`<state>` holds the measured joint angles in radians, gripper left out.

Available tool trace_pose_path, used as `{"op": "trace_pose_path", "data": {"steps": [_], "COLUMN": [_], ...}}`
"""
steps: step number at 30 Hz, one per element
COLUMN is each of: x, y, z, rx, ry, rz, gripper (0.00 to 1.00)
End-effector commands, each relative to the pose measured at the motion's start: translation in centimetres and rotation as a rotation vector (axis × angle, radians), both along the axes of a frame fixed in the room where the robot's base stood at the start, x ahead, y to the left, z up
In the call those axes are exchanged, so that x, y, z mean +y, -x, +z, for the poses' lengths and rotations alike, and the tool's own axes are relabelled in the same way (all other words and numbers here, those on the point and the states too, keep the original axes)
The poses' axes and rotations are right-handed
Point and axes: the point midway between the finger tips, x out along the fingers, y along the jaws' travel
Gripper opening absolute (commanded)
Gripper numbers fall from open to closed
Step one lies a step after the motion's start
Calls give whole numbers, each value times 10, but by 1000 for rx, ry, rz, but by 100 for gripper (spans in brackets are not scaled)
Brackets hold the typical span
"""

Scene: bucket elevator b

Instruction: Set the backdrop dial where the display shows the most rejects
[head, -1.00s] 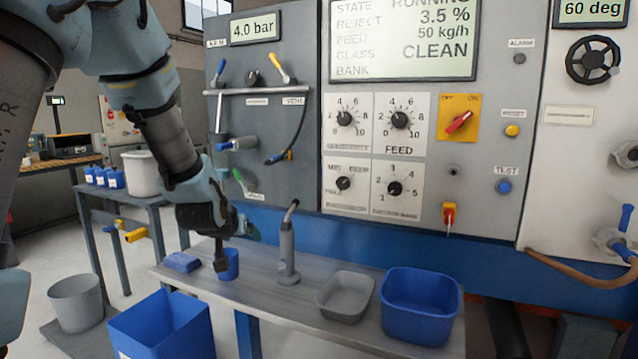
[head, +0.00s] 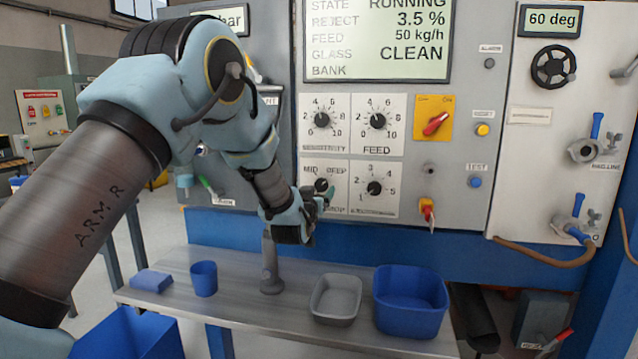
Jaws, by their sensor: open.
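The backdrop dial is a black knob (head: 321,185) on a white plate at the lower left of the four-dial group, with MID and DEEP legible. My gripper (head: 324,198) overlaps the plate's lower part, its fingers just below the knob in the picture. It is open, and I cannot tell whether it touches the knob. My gripper covers the plate's left and lower markings, so the pointer setting is unclear. The display (head: 376,40) reads RUNNING, REJECT 3.5 %, FEED 50 kg/h, GLASS CLEAN; the BANK line shows no value.
Close by are the sensitivity dial (head: 321,120), feed dial (head: 377,121), a numbered dial (head: 375,188) and a red switch (head: 436,123). Below, the bench (head: 225,311) holds a blue cup (head: 204,279), grey post (head: 271,264), grey tray (head: 336,299) and blue bin (head: 410,300).

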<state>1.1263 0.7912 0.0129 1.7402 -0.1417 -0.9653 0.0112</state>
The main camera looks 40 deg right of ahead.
Motion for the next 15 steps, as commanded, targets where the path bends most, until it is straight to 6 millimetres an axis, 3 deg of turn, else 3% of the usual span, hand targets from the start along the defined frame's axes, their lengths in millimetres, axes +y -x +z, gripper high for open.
{"op": "trace_pose_path", "data": {"steps": [6, 15], "x": [-24, -31], "y": [-16, -21], "z": [1, -1], "rx": [0, 1], "ry": [0, -2], "rz": [1, 1], "gripper": [82, 82]}}
